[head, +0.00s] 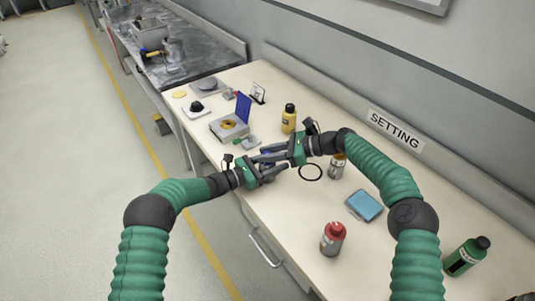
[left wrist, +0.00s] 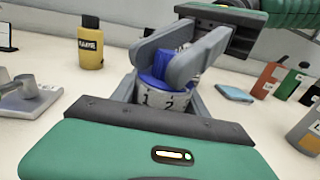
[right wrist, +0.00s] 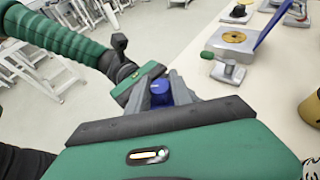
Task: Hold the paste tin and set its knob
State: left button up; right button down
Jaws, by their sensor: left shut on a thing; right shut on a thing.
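The paste tin (left wrist: 160,99) has a white body marked with numerals, of which 1 and 2 show, and a blue knob (left wrist: 163,66) on top. My left gripper (head: 266,175) is shut on the tin's body, one finger on each side. My right gripper (head: 268,155) comes from the right and is shut on the blue knob, which also shows between its fingers in the right wrist view (right wrist: 160,88). In the head view the fingers hide most of the tin. It is held near the bench's front edge; its underside is hidden.
A box with a raised blue lid (head: 243,107) stands beyond my grippers. A SETTING sign (head: 395,129) is behind.

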jog(key=shift+w+d+f+n+g, duration=0.2)
jog(key=shift+d+n+g, duration=0.1)
jog(key=shift+g, duration=0.1)
jog(key=c, duration=1.3)
grip_release()
jog(key=shift+o, duration=0.9)
jog(key=shift+a, duration=0.1)
jog(key=shift+s, duration=0.1)
jog(key=shift+r, duration=0.1)
jog(key=w+v, duration=0.1)
jog(key=v, duration=1)
jog(key=shift+s+d, duration=0.35)
jog(key=shift+d, duration=0.1)
